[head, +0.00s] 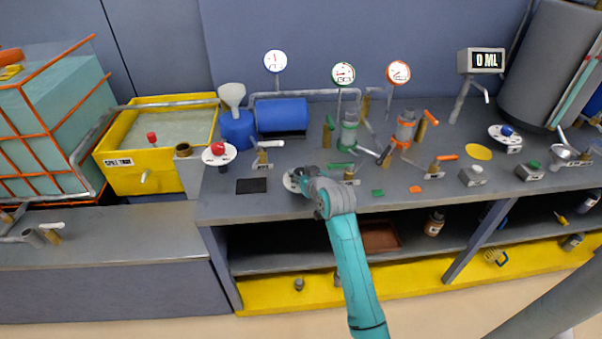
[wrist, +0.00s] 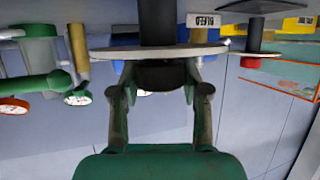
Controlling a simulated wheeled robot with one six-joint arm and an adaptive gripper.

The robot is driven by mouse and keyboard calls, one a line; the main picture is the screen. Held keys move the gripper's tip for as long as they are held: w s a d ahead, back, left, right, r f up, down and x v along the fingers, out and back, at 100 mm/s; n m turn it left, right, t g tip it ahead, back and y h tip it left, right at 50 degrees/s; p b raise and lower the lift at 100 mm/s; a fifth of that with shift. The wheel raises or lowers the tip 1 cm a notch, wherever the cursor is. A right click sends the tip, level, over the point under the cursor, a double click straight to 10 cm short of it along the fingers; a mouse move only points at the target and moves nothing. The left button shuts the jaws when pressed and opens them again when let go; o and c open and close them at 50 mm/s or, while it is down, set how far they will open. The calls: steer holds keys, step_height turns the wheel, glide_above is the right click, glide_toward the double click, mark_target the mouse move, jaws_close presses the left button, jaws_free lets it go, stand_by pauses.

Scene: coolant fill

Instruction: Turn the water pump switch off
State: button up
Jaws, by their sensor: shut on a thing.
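A round white switch plate (head: 291,183) stands on the bench, mostly behind my gripper (head: 303,177) in the head view. In the wrist view, which is upside down, the same plate (wrist: 105,53) sits on a black post (wrist: 157,22), and a dark knob (wrist: 160,78) comes off its face. My gripper (wrist: 160,68) is shut on this knob, one finger on each side. I cannot read any label on the plate, so I cannot confirm that it is the water pump switch or which way it is set.
Left is a white plate with a red knob (head: 219,153) beside a yellow tank (head: 125,168). Behind is a blue motor (head: 281,117). Valves with green (head: 328,130) and orange (head: 447,157) handles stand to the right. A dark pad (head: 251,186) lies on the bench.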

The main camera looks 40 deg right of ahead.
steer(key=n+y, duration=0.5)
steer(key=shift+d+y, duration=0.2)
steer(key=shift+y, duration=0.1)
steer(key=shift+a+n+g+y, duration=0.1)
steer(key=shift+n+g+y, duration=0.2)
steer(key=shift+n+y, duration=1.25)
steer(key=shift+f+y, duration=0.1)
steer(key=shift+y, duration=0.15)
steer(key=o, duration=1.2)
steer(key=shift+c, duration=0.2)
steer(key=shift+s, duration=0.1)
steer(key=v, duration=1.2)
